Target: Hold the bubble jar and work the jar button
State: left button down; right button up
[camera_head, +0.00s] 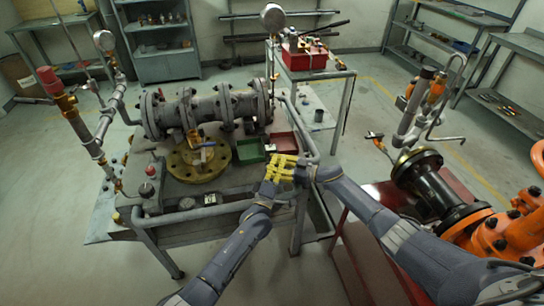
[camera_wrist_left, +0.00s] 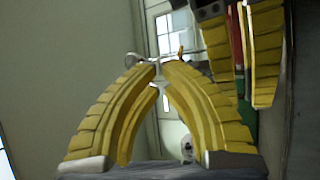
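I cannot make out the bubble jar or its button in either view. In the head view my left gripper (camera_head: 272,177) and right gripper (camera_head: 290,167) are close together above the front right edge of the valve table (camera_head: 225,205). Their yellow fingers overlap there. In the left wrist view the fingers of my left gripper (camera_wrist_left: 158,66) arch together and appear to meet at the tips. No held thing can be told between them. Yellow fingers of my right gripper (camera_wrist_left: 250,50) hang at upper right. Their spacing is unclear.
A green tray (camera_head: 250,152) and a red tray (camera_head: 283,143) lie behind my grippers. A brass flange (camera_head: 190,167) and a grey pipe assembly (camera_head: 200,111) occupy the table. An orange valve (camera_head: 510,235) stands at right.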

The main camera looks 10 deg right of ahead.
pick_arm(q)
jog(key=shift+w, duration=0.75)
dwell(0.9)
jog(key=shift+s, duration=0.95)
jog(key=shift+s+a, duration=0.1)
jog(key=shift+s, duration=2.4)
pick_arm(e)
jog(key=o, duration=0.9)
